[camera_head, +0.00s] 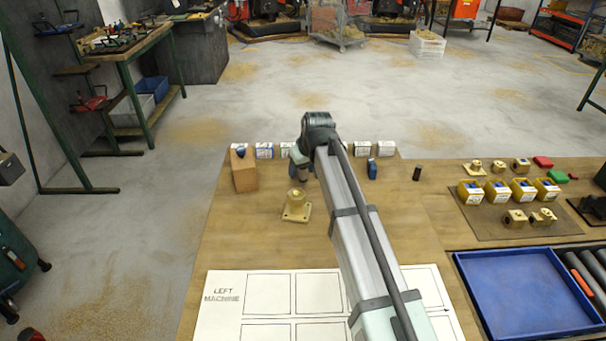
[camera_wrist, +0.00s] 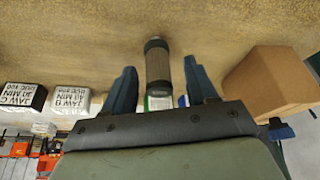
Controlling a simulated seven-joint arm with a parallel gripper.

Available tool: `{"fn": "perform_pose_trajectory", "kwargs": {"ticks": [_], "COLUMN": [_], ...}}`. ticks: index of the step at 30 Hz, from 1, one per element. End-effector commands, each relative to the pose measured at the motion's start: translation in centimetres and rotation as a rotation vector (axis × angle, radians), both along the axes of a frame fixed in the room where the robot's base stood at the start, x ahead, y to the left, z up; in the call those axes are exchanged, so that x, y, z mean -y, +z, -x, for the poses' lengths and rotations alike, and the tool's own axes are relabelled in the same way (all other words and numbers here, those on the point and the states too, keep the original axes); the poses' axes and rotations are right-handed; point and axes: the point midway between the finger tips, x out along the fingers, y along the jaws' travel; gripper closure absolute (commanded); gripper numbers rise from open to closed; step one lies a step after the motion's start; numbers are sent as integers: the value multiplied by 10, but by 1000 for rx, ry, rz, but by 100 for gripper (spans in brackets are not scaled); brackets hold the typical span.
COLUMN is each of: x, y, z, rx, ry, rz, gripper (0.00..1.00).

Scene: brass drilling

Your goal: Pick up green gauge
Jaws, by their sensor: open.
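The green gauge (camera_wrist: 158,62) shows in the wrist view as a short cylinder with a grey knurled middle, dark green bands at its ends and a small silver tip. It is between the two dark blue fingers of my gripper (camera_wrist: 160,66), with a visible gap on each side. My gripper is open. In the head view my gripper (camera_head: 299,168) points down over the wooden table, left of centre. I cannot make out the gauge there; my gripper and arm block that spot.
A wooden block (camera_head: 245,172) stands just left of my gripper; it shows at right in the wrist view (camera_wrist: 268,82). A brass flanged part (camera_head: 296,207) is in front. Labelled boxes (camera_head: 264,151) line the back edge. A blue gauge (camera_head: 372,169) and black gauge (camera_head: 417,173) stand right.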

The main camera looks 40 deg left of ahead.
Motion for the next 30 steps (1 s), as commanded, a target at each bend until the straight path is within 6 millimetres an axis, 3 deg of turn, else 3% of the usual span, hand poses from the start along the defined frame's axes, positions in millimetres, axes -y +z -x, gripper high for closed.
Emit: {"fn": "perform_pose_trajectory", "kwargs": {"ticks": [9, 27, 30], "x": [-3, -3, -3], "y": [-7, -7, -7], "z": [-1, -1, -1], "rx": [1, 0, 0], "ry": [0, 0, 0], "rz": [-1, -1, -1], "gripper": [43, 100, 100]}}
